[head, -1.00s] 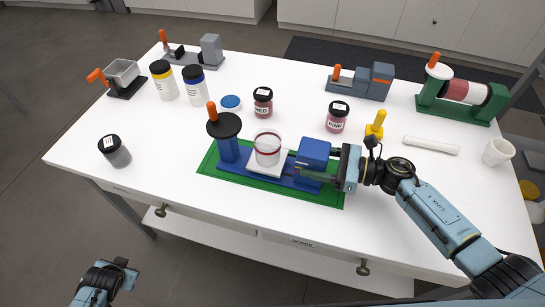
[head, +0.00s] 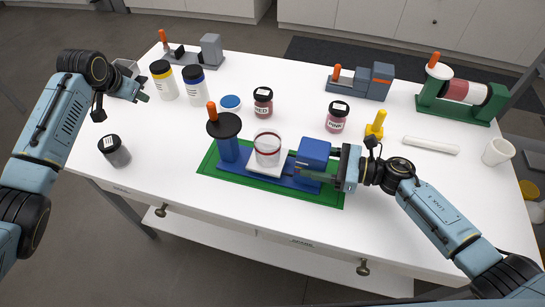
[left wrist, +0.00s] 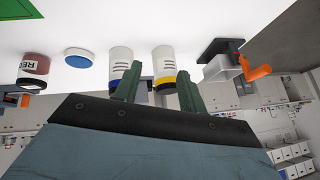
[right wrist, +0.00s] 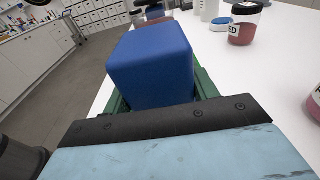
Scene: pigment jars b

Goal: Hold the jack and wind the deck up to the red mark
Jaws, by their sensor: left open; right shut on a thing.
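The blue jack (head: 268,185) stands on a green mat (head: 330,200). Its left post carries a black disc (head: 224,125) with an upright orange handle (head: 212,111). A white deck (head: 260,170) in the middle bears a clear glass beaker (head: 267,150) with a red ring. My right gripper (head: 318,165) is shut on the jack's blue end block (head: 314,150); the block also fills the right wrist view (right wrist: 150,65) between the fingers. My left gripper (head: 143,92) is open and empty above the table's far left, away from the jack. I cannot make out a red mark on the jack.
A grey jar (head: 114,151) stands at the left edge. Red (head: 263,102) and pink (head: 337,117) jars stand behind the jack. An orange-handled box (left wrist: 228,62) shows in the left wrist view.

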